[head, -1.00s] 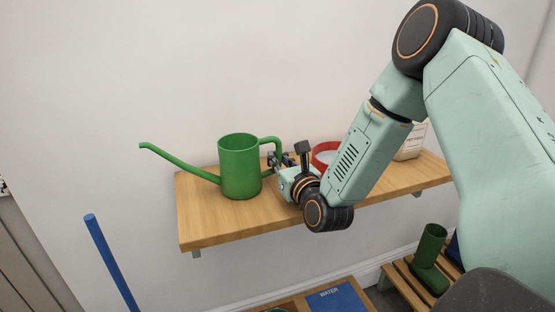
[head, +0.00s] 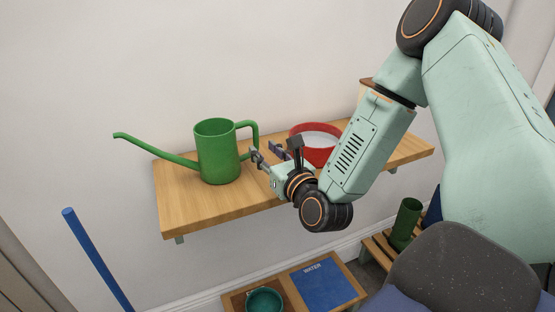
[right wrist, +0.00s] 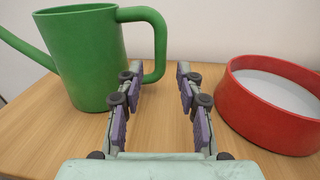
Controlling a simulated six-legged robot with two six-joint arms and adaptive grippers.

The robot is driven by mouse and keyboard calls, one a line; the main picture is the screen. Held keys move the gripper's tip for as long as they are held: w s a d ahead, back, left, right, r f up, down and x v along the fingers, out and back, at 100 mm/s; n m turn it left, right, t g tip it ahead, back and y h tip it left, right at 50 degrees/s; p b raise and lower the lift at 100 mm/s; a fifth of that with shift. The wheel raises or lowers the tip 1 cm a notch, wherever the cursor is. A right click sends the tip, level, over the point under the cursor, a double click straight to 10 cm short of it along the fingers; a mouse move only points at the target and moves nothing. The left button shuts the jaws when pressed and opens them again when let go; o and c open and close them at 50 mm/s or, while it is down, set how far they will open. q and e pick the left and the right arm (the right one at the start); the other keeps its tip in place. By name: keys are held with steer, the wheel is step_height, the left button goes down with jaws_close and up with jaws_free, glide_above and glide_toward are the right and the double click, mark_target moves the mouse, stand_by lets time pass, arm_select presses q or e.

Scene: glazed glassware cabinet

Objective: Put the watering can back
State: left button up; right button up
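The green watering can (head: 217,155) stands upright on the wooden wall shelf (head: 190,205), its long spout pointing left and its handle to the right. It also shows in the right wrist view (right wrist: 85,60). My right gripper (head: 267,153) is just right of the handle, low over the shelf. In the right wrist view the fingers of my right gripper (right wrist: 155,85) are apart with nothing between them. The handle is ahead of them, toward the left finger and apart from it. My left gripper is not in view.
Below are a blue panel marked WATER (head: 325,285), a teal bowl (head: 264,300), a green boot (head: 405,222) and a blue pole (head: 95,255).

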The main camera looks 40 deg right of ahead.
steer(key=shift+s+a+p, duration=0.25)
steer(key=shift+s+p, duration=0.05)
steer(key=shift+s, duration=1.2)
steer(key=shift+s+a+p, duration=0.2)
steer(key=shift+s+p, duration=0.05)
steer(key=shift+s, duration=1.2)
